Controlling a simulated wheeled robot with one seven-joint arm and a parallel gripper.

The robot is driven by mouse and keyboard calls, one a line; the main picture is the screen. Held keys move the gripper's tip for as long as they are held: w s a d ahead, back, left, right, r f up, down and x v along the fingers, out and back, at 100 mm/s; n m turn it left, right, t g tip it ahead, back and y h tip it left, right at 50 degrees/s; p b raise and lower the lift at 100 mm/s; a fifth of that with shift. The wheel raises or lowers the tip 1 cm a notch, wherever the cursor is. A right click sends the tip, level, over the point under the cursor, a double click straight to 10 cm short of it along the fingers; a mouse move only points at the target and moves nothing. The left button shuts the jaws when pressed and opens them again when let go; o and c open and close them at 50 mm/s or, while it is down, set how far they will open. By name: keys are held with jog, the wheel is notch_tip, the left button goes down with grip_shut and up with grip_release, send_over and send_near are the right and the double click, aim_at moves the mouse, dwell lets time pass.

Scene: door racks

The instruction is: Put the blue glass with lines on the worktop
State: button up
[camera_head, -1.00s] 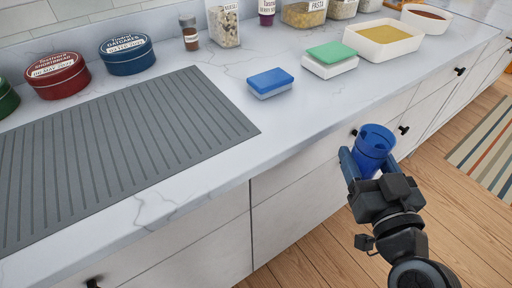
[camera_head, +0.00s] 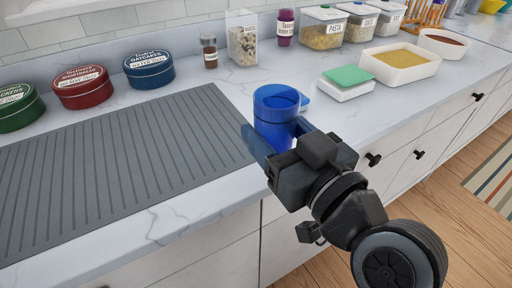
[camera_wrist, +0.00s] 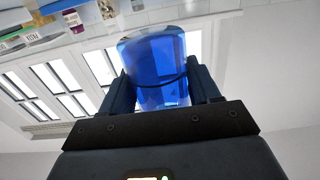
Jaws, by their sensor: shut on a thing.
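The blue glass (camera_head: 276,112) is upright and see-through, with a dark line around it. My gripper (camera_head: 272,145) is shut on the glass, with one finger on each side. The glass also shows between the fingers in the wrist view (camera_wrist: 157,68). In the head view the glass appears over the front part of the worktop (camera_head: 150,215), by the mat's right end. I cannot tell whether its base touches the worktop; the gripper hides its lower part.
A ribbed grey mat (camera_head: 110,160) covers the left of the worktop. Tins (camera_head: 148,69), a spice jar (camera_head: 209,52) and food containers (camera_head: 322,28) line the back. A green-topped sponge (camera_head: 346,82) and a white dish (camera_head: 400,62) stand right. A blue sponge is mostly hidden behind the glass.

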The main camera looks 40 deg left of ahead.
jog(key=a, duration=0.1)
jog(key=a+f, duration=0.2)
jog(key=a, duration=0.1)
jog(key=shift+w+f, duration=0.2)
jog(key=shift+w, duration=0.1)
jog(key=shift+f, duration=1.95)
jog(key=shift+f, duration=0.1)
jog(key=o, duration=1.2)
jog(key=shift+c, duration=0.2)
jog(key=shift+d, duration=0.15)
jog(key=b+v, duration=0.2)
jog(key=v, duration=1)
jog(key=shift+s, duration=0.1)
